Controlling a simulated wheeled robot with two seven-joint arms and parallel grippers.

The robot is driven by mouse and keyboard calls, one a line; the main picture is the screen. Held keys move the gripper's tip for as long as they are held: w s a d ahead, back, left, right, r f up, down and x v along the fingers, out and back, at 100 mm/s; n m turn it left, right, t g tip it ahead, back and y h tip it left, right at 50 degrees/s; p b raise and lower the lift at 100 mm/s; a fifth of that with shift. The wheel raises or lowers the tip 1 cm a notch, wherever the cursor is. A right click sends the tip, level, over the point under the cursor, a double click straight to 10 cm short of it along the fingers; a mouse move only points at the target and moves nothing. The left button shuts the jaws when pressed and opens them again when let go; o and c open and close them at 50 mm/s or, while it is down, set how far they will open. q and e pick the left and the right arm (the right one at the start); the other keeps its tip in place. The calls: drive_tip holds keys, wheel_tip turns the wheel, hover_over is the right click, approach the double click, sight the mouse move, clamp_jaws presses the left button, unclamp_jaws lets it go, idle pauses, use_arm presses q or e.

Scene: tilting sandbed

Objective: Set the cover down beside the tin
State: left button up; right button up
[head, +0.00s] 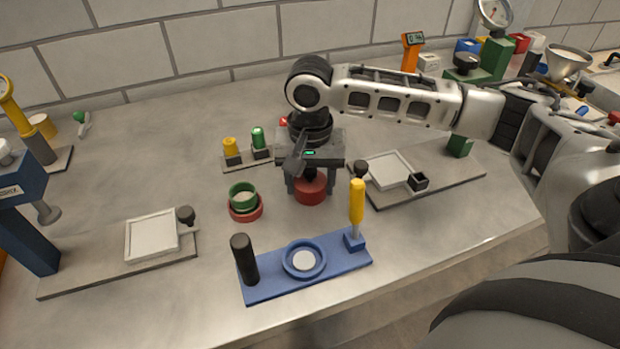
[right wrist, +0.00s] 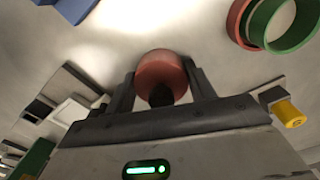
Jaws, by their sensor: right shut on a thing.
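The red cover (head: 311,191) with a dark knob is between the fingers of my right gripper (head: 309,182), which is shut on it and points down. In the right wrist view the cover (right wrist: 161,70) sits between the two dark fingers (right wrist: 160,92). I cannot tell whether its underside touches the table. The tin, a green open cup (head: 243,194) in a red ring (head: 246,212), stands on the table left of the cover, apart from it. The tin also shows in the right wrist view (right wrist: 285,25) at upper right. My left gripper is not in view.
A blue base (head: 335,264) with a black post and a yellow-handled tool lies in front. A rack (head: 247,160) with yellow and green pieces stands behind the tin. Boards with white trays lie left (head: 120,267) and right (head: 440,180). Bare table surrounds the tin's left side.

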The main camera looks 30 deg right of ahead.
sight(310, 172)
drive_tip(key=o, duration=1)
wheel_tip(310, 172, up, 12)
drive_tip(key=shift+r, duration=0.15)
